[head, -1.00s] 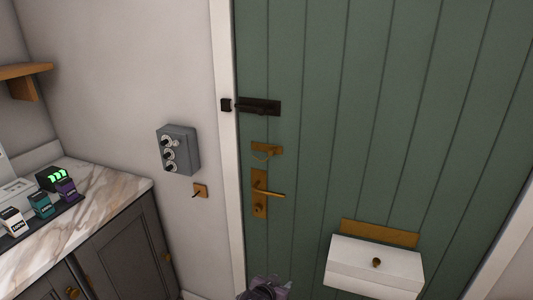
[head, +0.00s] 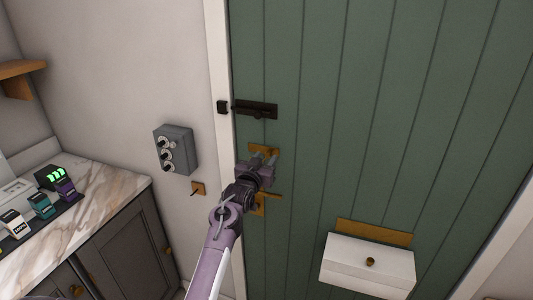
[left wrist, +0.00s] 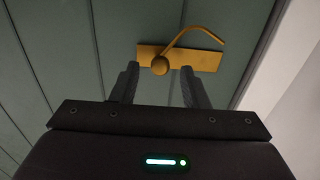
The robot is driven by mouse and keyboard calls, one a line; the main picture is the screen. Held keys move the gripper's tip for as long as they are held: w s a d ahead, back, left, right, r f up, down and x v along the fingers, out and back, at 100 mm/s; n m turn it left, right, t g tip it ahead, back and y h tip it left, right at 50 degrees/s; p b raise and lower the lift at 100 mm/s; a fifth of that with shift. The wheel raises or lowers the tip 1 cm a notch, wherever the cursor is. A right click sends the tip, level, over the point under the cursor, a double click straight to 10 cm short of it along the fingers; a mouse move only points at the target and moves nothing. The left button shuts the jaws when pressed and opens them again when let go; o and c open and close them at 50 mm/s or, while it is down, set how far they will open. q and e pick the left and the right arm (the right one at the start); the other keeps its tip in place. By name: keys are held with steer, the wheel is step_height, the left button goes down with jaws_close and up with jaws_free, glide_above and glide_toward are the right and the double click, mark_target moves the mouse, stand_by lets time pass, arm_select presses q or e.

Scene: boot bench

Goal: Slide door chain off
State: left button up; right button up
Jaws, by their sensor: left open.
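The brass door chain plate (head: 266,150) is on the green door (head: 330,120), below the dark bolt. In the left wrist view the plate (left wrist: 205,60) shows a round brass knob (left wrist: 160,65) at one end and the chain (left wrist: 196,28) arching from near it past the plate's other end. My left gripper (head: 264,158) is in front of the plate and hides part of it. It is open, with its two fingers on either side of the knob in the left wrist view (left wrist: 158,82); I cannot tell whether they touch it. My right gripper is not in view.
A dark bolt (head: 255,109) is above the chain plate. The brass handle (head: 272,195) below is mostly hidden by my left arm. A grey switch box (head: 176,149) is on the wall left of the door, and a white box (head: 367,266) is lower right.

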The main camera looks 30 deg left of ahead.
arm_select(q)
steer(key=shift+x, duration=1)
jaws_close()
